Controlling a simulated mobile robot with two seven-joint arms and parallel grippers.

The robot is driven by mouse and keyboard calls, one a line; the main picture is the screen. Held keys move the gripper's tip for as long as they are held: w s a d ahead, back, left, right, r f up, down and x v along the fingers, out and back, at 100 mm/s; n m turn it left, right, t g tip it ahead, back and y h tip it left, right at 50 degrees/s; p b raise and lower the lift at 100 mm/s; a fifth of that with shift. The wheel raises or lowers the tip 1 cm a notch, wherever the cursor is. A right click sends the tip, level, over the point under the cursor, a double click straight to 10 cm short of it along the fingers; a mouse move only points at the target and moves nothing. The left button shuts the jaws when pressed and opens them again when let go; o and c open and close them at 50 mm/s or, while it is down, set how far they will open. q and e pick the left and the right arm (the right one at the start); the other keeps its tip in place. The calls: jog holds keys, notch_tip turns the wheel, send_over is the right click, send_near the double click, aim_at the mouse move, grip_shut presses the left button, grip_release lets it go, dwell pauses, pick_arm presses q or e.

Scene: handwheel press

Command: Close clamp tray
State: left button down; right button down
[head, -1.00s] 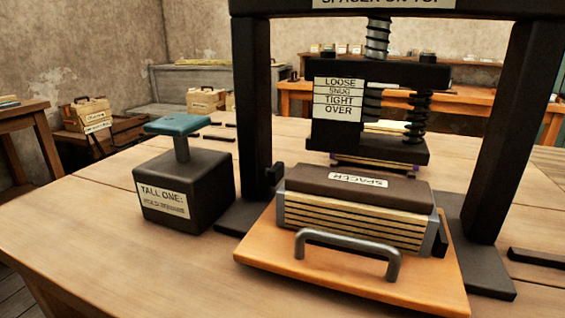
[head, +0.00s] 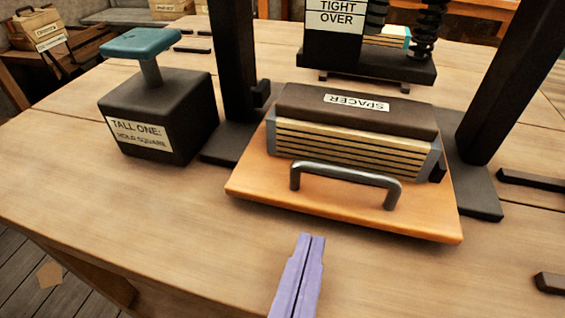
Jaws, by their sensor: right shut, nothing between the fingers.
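The clamp tray (head: 250,178) is an orange board with a grey metal bar handle (head: 345,174) at its front. It sticks out from the press toward me. On it lies a striped stack (head: 350,150) between grey end plates, topped by a dark block labelled SPACER (head: 310,103). My right gripper (head: 312,238) shows as purple fingers at the bottom middle. It is shut and empty, in front of the tray and apart from the handle. My left gripper is not in view.
The black press frame (head: 233,70) stands behind the tray, with its pressing head (head: 365,66) above and behind the spacer. A black block with a teal-topped post (head: 160,115) stands at left. Dark bars (head: 545,187) lie at right. The front of the wooden table (head: 130,210) is clear.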

aim_at(326, 183)
jog(key=shift+w+d, duration=0.25)
jog(key=shift+w, duration=0.4)
jog(key=shift+w+d, duration=0.2)
jog(key=shift+w, duration=0.45)
jog(key=w, duration=0.2)
jog(key=w+d+p, duration=0.1)
jog(key=w, duration=0.1)
jog(key=w+d, duration=0.1)
jog(key=w, duration=0.1)
jog(key=shift+w+d, duration=0.1)
jog(key=shift+w, duration=0.3)
jog(key=shift+s+f, duration=0.1)
